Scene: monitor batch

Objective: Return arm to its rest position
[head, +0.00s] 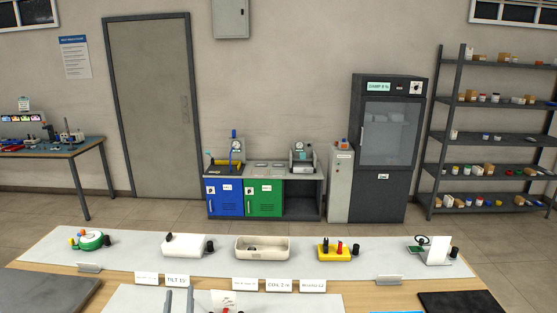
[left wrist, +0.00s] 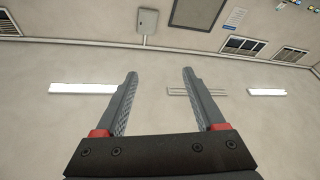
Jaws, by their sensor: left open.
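Behind the fingers that view shows only the wall and ceiling, upside down or steeply tilted. My right gripper is in neither view.
A long table with a pale mat (head: 215,271) holds a green round device (head: 91,240), a white box (head: 185,246), a beige tray (head: 262,256) and a yellow block (head: 334,254). Label cards (head: 178,281) stand in front. Dark pads (head: 462,302) lie at both sides.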

